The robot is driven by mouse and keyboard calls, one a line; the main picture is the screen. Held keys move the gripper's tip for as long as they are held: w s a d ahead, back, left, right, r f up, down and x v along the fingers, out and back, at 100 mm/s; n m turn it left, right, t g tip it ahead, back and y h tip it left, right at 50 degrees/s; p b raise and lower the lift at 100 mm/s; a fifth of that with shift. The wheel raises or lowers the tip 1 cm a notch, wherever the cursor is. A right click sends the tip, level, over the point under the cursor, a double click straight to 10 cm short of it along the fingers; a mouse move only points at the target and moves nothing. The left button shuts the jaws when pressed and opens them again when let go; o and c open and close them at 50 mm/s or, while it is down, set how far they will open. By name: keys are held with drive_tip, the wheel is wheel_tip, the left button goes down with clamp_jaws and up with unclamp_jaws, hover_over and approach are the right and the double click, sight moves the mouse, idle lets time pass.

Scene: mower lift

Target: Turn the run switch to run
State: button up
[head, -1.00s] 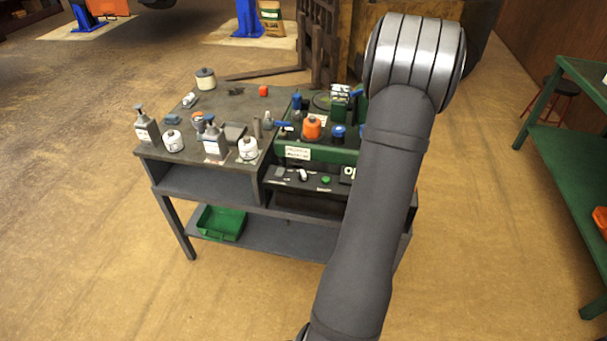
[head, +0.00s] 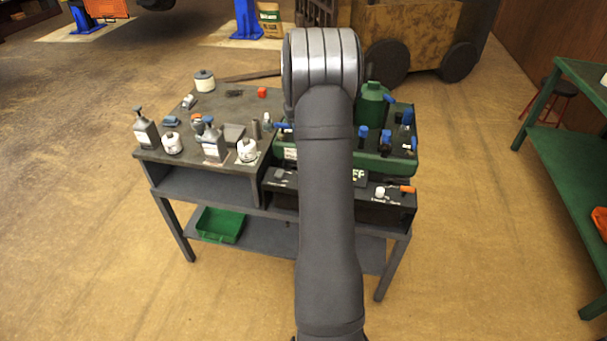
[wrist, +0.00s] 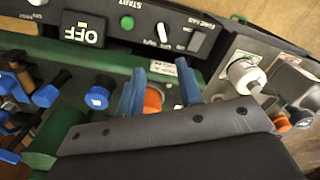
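In the wrist view, a white toggle (wrist: 162,32) stands on the black control panel (wrist: 140,12), between small upside-down labels too blurred to read surely; it looks like the run switch. A green START button (wrist: 127,23) and a black OFF sign (wrist: 83,30) are beside it. My gripper (wrist: 159,68) has its two blue fingers apart, over the green machine just short of the panel edge. An orange cap (wrist: 153,100) shows between and below the fingers, with no clear contact. In the head view, my arm hides the toggle and gripper.
Blue knobs (wrist: 97,97) crowd the green machine near the fingers. In the head view, bottles (head: 213,145) stand on the bench's left half.

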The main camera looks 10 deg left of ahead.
wheel_tip(320, 180, down, 18)
drive_tip(key=shift+r, duration=0.25)
drive_tip(key=shift+c, duration=0.4)
drive_tip(key=shift+a, duration=0.1)
clamp_jaws()
